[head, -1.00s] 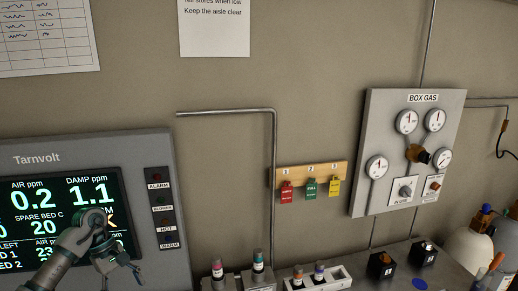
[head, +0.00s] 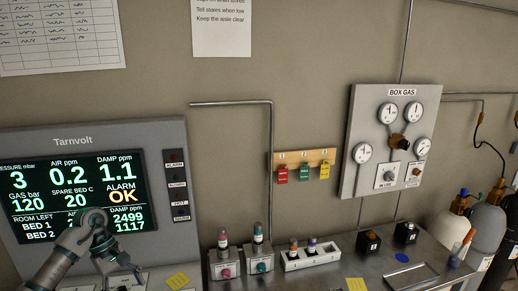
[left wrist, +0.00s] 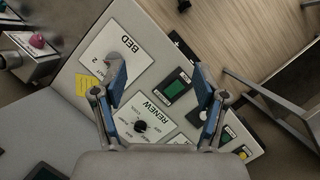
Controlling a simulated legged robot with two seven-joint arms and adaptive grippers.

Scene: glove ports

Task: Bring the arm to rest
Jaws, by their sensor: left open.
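My left arm comes in from the lower left of the head view, in front of the Tarnvolt display panel (head: 70,185). Its gripper (head: 122,278) points down toward the lower edge, and part of it is cut off or hard to make out. In the left wrist view the left gripper (left wrist: 162,95) is open, its two blue-padded fingers wide apart with nothing between them. Below it lies a control panel (left wrist: 165,70) with a BED plate, a RENEW knob (left wrist: 140,126) and green-windowed parts. I cannot tell how far the fingers are above it. My right gripper is not in view.
A steel bench (head: 330,270) holds a white rack (head: 310,257) of capped vials, two more capped vials and two black blocks. Gas bottles (head: 487,230) stand at the right. The BOX GAS panel (head: 392,140) and a board with three coloured tags (head: 305,165) are on the wall.

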